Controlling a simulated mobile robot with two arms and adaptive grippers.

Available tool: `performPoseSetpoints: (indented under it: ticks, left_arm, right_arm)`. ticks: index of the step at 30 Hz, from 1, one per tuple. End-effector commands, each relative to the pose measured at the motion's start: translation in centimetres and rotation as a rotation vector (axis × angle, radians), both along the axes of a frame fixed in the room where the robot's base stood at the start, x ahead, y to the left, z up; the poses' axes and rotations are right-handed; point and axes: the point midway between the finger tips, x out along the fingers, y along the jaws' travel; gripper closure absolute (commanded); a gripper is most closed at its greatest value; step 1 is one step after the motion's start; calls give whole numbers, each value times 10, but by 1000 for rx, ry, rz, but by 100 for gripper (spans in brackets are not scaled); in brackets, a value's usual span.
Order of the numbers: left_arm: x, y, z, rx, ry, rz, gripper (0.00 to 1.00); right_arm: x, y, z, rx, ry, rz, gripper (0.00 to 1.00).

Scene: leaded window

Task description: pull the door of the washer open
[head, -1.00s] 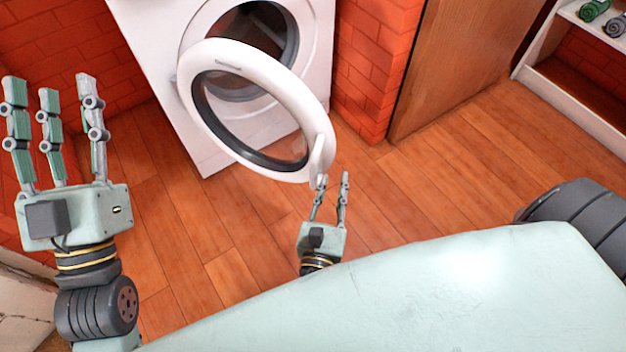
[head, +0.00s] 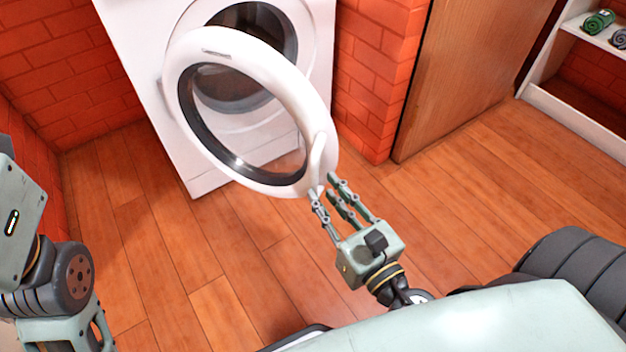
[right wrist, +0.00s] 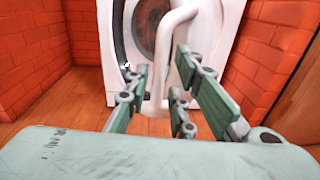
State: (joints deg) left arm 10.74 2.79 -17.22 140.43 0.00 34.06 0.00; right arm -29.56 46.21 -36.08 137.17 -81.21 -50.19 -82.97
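The white washer (head: 150,80) stands against the brick wall, its drum opening (head: 250,60) uncovered. Its round door (head: 185,110), a white ring with dark-rimmed glass, is swung well out toward me. The handle (head: 319,158) is on the door's lower right edge. My right gripper (head: 325,186) is at the lower end of the handle, its fingers apart. In the right wrist view, the white door edge (right wrist: 172,50) shows between and beyond the spread fingers (right wrist: 165,88); contact is unclear. My left gripper (head: 15,220) is cut off at the left edge, its fingers out of sight.
A wooden door panel (head: 465,70) and a brick pillar (head: 375,80) stand right of the washer. The wooden floor (head: 150,240) in front of the washer is clear.

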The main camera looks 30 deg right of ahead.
Motion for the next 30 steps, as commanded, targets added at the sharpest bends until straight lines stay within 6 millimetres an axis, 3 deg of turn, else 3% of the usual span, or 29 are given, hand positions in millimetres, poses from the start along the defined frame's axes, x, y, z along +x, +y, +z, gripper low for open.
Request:
performPoseSetpoints:
  ticks: [9,23,30]
  left_arm:
    - [-5,-1,3,3,-28,2,60]
    - [-7,-1,6,4,-39,2,60]
    - [-7,-1,5,4,-39,2,60]
  right_arm:
    - [43,2,-1,-1,-3,-2,78]
    - [53,3,0,-1,0,-2,78]
    - [53,3,0,-1,0,-2,99]
